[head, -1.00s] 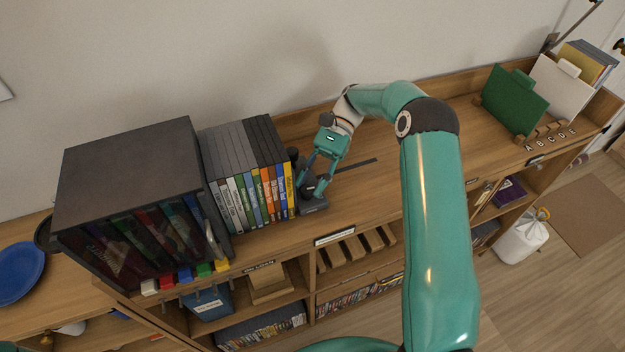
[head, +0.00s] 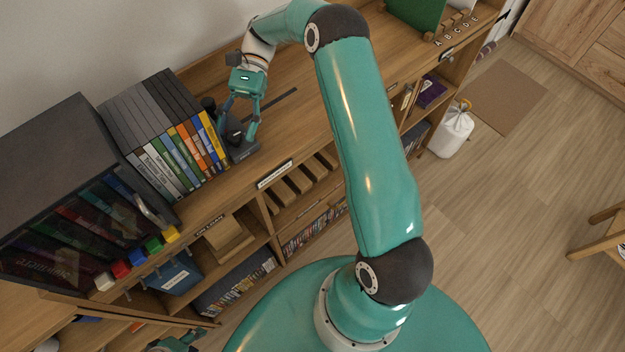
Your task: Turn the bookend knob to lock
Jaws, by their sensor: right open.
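The dark bookend (head: 243,151) stands on the shelf top against the right end of the DVD row. Its dark knob (head: 235,135) is small and partly covered by my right gripper. My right gripper (head: 238,130) points down over the bookend, with its open fingers on either side of the knob. I cannot tell whether the fingers touch it. My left gripper (head: 180,341) is only partly in view at the bottom edge, low in front of the shelves and far from the bookend. Its jaw state is unclear.
Several DVDs (head: 178,155) stand upright left of the bookend, beside a dark glass-fronted case (head: 60,190). Coloured blocks (head: 137,256) line the shelf's front edge. A slot (head: 275,103) runs right of the bookend, where the top is clear. A green board (head: 415,12) stands farther right.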

